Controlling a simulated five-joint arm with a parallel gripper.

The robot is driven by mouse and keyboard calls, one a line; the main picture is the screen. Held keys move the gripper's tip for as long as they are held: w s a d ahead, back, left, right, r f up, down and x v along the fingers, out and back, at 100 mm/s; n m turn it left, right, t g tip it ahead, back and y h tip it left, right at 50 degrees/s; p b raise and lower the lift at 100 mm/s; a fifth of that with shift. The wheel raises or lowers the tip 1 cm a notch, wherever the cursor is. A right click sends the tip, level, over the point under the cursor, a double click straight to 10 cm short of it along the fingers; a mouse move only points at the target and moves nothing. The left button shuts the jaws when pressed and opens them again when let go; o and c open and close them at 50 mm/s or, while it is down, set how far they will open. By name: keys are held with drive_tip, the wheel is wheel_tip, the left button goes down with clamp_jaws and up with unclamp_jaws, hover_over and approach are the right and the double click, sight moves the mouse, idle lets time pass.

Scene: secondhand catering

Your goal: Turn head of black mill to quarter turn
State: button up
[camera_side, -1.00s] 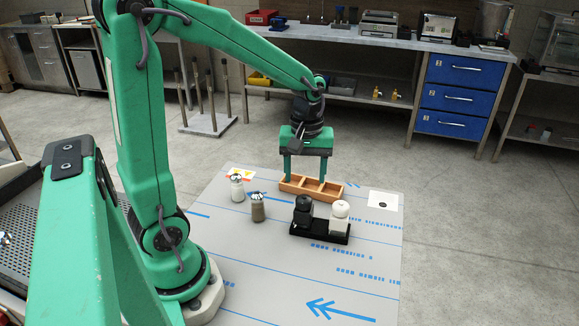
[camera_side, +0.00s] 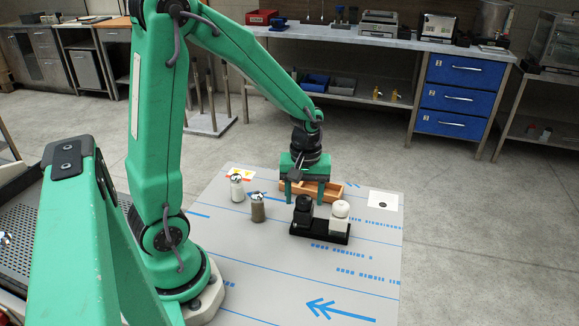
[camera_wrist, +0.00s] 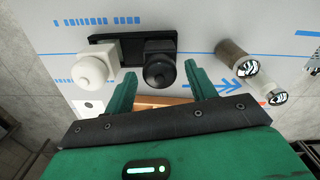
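The black mill (camera_side: 303,208) stands upright in a black holder (camera_side: 328,235), beside a white mill (camera_side: 340,214). In the wrist view the black mill (camera_wrist: 160,72) shows its round knob from above, with the white mill (camera_wrist: 92,68) to its left. My gripper (camera_side: 304,200) is open and empty, with its two fingers pointing down just behind the black mill in the side view. In the wrist view the fingers (camera_wrist: 160,82) are spread wide, and the black mill lies in line with the gap between them. I see no contact with it. The angle of the mill's head is unclear.
A wooden divided tray (camera_side: 334,192) lies just behind the mills, partly hidden by my gripper. A brown shaker (camera_side: 257,208) and a white shaker (camera_side: 237,188) stand to the left. A white card with a black dot (camera_side: 383,201) lies at the right. The table front is clear.

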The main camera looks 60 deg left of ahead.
drive_tip(key=c, duration=0.8)
drive_tip(key=shift+m, duration=0.9)
drive_tip(key=m, duration=0.7)
drive_tip(key=shift+m, duration=0.3)
drive_tip(key=m, duration=0.4)
drive_tip(key=shift+d+m, duration=0.1)
drive_tip(key=shift+m, duration=2.1)
